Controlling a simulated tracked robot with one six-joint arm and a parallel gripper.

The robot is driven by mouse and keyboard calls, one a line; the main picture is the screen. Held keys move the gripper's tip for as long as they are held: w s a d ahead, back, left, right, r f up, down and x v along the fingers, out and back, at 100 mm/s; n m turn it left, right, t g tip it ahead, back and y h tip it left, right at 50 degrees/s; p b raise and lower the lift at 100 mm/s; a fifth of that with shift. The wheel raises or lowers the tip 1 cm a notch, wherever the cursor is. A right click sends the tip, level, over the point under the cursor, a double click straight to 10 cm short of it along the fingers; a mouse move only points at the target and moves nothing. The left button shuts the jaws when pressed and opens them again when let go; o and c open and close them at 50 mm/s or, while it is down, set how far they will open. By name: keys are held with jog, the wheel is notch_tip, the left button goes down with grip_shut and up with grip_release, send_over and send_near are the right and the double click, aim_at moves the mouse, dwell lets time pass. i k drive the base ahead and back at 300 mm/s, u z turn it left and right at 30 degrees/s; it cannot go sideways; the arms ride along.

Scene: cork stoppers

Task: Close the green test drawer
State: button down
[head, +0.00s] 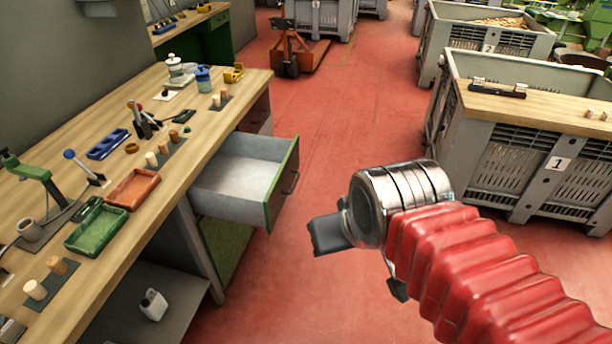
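The green-fronted drawer (283,182) is pulled well out of the wooden workbench (135,245), on the bench's right side. Its grey inside (240,172) looks empty. A dark handle shows on its outer face. My gripper (358,262) hangs over the red floor, to the right of the drawer and apart from it. Two dark finger parts show below the metal wrist, one on the left and one lower right, with a wide gap between them. Nothing shows between them. The red bellows of my arm come in from the lower right.
The bench top holds green and orange trays (132,188), a blue tray (108,144), corks, jars and small tools. Grey crates (500,180) stand on the right, one with a plank across it. An orange pallet truck (290,50) stands behind. Red floor between is clear.

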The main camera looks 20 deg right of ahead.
aim_at(249, 181)
jog(key=u, duration=0.2)
jog(key=i, duration=1.15)
jog(key=u, duration=0.55)
